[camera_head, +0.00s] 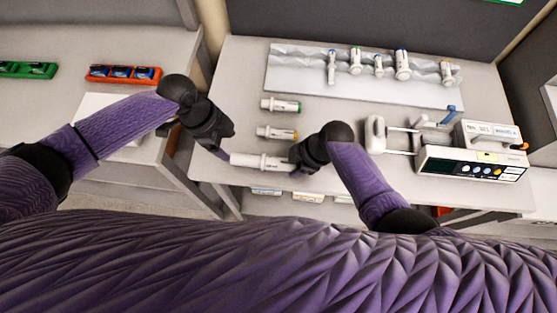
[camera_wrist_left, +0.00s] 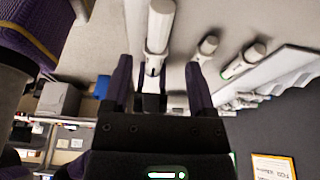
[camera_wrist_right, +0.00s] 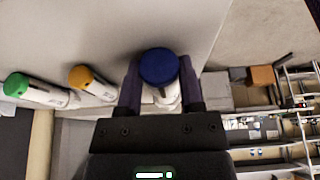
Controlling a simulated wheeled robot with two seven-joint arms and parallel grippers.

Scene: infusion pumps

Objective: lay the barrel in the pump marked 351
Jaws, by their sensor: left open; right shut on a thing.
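A white barrel (camera_head: 258,161) lies level near the front of the table in the head view. My right gripper (camera_head: 296,157) is shut on its right end. In the right wrist view its blue cap (camera_wrist_right: 159,66) is between my fingers. My left gripper (camera_head: 226,152) is open by the barrel's left end. In the left wrist view the barrel (camera_wrist_left: 158,30) points in between my spread fingers. A white pump (camera_head: 471,163) stands on the table's right side, with its pusher (camera_head: 375,134) drawn out to the left. The number on its label is too small to read.
A green-ended barrel (camera_head: 281,105) and an orange-ended barrel (camera_head: 277,133) lie behind the held one. A grey rack (camera_head: 300,84) with several barrels is at the back. An orange tray (camera_head: 124,75) sits on the left table. A blue clamp lever (camera_head: 449,114) rises by the pump.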

